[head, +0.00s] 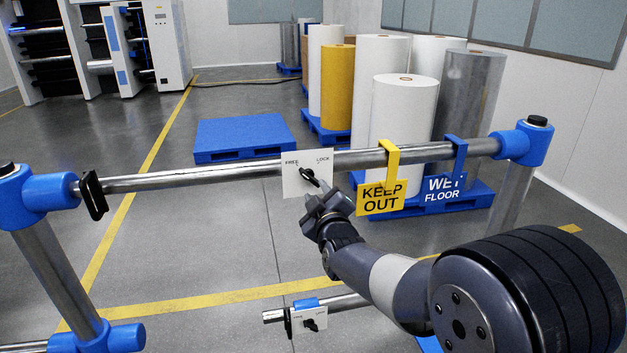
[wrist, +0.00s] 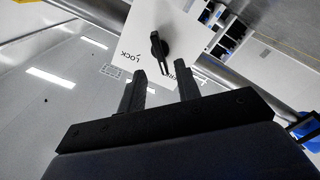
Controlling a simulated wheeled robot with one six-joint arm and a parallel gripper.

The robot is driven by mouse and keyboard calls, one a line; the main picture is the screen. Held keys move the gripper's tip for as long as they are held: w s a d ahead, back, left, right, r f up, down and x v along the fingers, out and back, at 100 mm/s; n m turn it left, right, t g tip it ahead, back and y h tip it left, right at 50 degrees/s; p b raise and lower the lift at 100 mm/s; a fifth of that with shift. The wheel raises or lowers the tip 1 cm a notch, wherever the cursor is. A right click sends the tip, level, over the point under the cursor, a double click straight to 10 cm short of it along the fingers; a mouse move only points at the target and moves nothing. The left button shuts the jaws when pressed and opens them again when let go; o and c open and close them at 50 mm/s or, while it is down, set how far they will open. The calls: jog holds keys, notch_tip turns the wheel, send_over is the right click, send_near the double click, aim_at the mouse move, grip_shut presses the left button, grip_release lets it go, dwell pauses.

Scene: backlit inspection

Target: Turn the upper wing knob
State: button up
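The upper wing knob (head: 308,174) is black and sits on a white plate (head: 292,181) marked FREE at left and LOCK at right, on the upper rail (head: 235,171). My gripper (head: 318,190) is just in front of the plate, at the knob's lower right. In the wrist view the knob (wrist: 158,47) stands ahead of the fingertips (wrist: 160,77), roughly in line with the gap between them. The fingers are apart with nothing between them. They appear short of the knob. In the head view the fingertips partly hide the knob's lower end.
A yellow KEEP OUT sign (head: 381,197) and a blue WET FLOOR sign (head: 443,188) hang on the rail, right of my gripper. A black clamp (head: 94,194) is at its left end. A second knob (head: 312,323) is on a lower rail. Pallets and rolls stand behind.

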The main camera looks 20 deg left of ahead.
aim_at(311, 181)
jog(key=shift+p+x, duration=0.5)
jog(key=shift+x, duration=2.3)
jog(key=shift+c, duration=0.3)
grip_shut()
